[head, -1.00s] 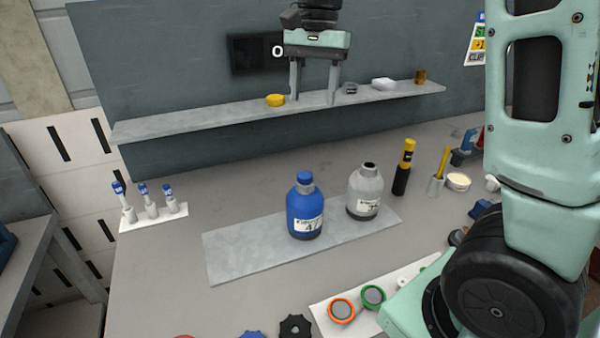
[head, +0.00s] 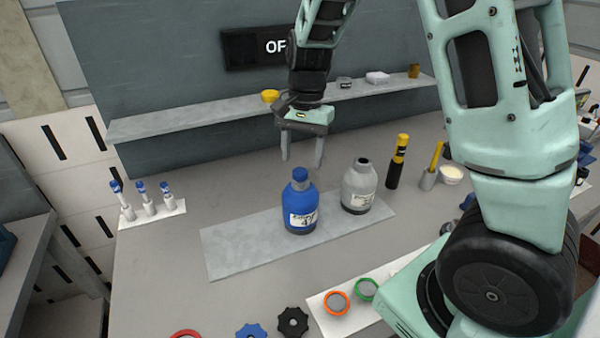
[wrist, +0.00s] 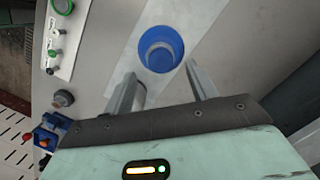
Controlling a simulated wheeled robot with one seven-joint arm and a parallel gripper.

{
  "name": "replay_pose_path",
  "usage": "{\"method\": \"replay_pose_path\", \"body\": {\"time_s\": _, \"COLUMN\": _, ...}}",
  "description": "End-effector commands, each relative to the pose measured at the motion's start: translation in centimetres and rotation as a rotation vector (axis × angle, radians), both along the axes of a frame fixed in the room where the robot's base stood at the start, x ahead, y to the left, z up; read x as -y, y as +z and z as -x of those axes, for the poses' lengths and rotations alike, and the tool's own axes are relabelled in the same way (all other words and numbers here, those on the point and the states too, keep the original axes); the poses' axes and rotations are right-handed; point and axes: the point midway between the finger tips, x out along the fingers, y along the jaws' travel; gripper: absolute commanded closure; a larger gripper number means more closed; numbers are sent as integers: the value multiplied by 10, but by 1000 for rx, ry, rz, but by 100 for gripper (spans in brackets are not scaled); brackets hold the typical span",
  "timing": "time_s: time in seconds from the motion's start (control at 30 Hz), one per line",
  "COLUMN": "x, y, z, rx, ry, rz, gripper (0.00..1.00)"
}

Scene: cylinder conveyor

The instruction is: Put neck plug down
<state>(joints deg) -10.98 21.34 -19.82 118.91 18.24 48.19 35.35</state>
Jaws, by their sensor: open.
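A blue cylinder (head: 300,209) with a label stands upright on the grey plate (head: 228,252). A blue plug (head: 300,175) sits at the top of its neck, and I take it for the neck plug. In the wrist view the blue cylinder (wrist: 146,41) shows from above with the plug (wrist: 160,57) in its middle. A grey cylinder (head: 358,188) with a dark open neck stands to its right. My gripper (head: 302,162) is open, its fingers pointing down near the blue cylinder's top. The wrist view shows the gripper (wrist: 161,76) with nothing between its fingers.
A wall shelf (head: 180,124) runs behind the gripper and holds a yellow dish (head: 270,96). A white rack (head: 150,213) with blue-topped tubes stands left. Black-and-yellow tool (head: 397,162) stands right. Orange ring (head: 337,303) and knobs (head: 292,322) lie in front.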

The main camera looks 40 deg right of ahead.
Motion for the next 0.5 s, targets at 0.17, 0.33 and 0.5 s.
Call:
{"method": "replay_pose_path", "body": {"time_s": 0.17, "x": -6, "y": -23, "z": 3, "rx": -4, "ry": -2, "rz": -1, "gripper": 43}}
{"method": "replay_pose_path", "body": {"time_s": 0.33, "x": -7, "y": -32, "z": 3, "rx": -1, "ry": -1, "rz": -1, "gripper": 43}}
{"method": "replay_pose_path", "body": {"time_s": 0.5, "x": -7, "y": -32, "z": 3, "rx": 0, "ry": -1, "rz": -1, "gripper": 43}}
